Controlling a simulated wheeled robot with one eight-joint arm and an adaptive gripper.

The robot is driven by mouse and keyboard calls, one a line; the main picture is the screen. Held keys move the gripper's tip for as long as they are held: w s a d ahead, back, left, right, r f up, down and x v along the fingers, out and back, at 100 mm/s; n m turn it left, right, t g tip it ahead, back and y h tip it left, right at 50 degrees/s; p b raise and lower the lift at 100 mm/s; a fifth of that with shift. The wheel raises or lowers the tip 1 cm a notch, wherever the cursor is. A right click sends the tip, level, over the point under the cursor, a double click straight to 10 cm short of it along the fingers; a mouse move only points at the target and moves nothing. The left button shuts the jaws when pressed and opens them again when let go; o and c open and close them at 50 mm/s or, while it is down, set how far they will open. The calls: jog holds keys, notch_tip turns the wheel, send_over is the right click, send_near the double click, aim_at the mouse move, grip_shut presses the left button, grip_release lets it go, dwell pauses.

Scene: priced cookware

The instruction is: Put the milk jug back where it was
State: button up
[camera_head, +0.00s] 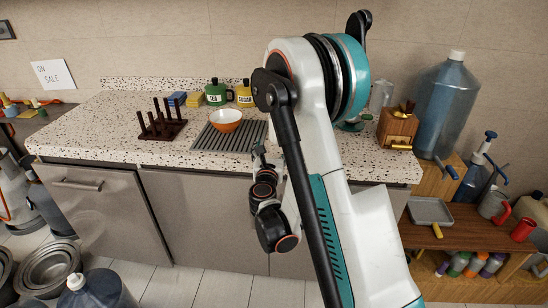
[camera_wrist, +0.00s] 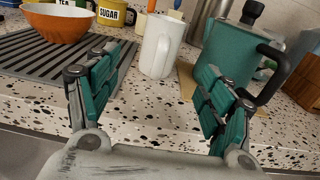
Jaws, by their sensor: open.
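A white jug (camera_wrist: 160,48), which looks like the milk jug, stands upright on the speckled counter in the wrist view. It is just beyond my gripper (camera_wrist: 163,80), between the lines of its two spread teal fingers, and nothing holds it. My gripper is open and empty, low over the front of the counter. In the head view my arm hides the jug and most of the gripper.
A grey ribbed mat (camera_head: 232,139) with an orange bowl (camera_head: 226,120) lies left of the jug. A teal pot with a black handle (camera_wrist: 228,48) stands close on the right. Tea and sugar mugs (camera_head: 244,93) and a dark peg rack (camera_head: 161,125) stand farther off.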

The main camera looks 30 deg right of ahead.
jog(key=s+a+r+n+t+y, duration=0.1)
jog(key=s+a+r+n+y, duration=0.2)
jog(key=a+r+n+y, duration=0.75)
jog(key=s+a+r+n+y, duration=0.1)
jog(key=s+a+r+n, duration=0.2)
jog(key=a+r+n, duration=0.8)
jog(key=s+d+f+n+g, duration=0.1)
jog(key=s+f+n+g, duration=0.2)
jog(key=s+n, duration=0.4)
jog(key=s+d+f+n+g+h, duration=0.1)
jog(key=s+d+f+n+g, duration=0.1)
jog(key=s+f+n, duration=0.4)
jog(key=s+d+f+n+g, duration=0.1)
jog(key=s+f+n+g, duration=0.3)
jog(key=s+n, duration=0.4)
jog(key=s+f, duration=0.1)
jog(key=s, duration=0.5)
jog(key=shift+d+f+h, duration=0.2)
jog(key=shift+d+h, duration=0.15)
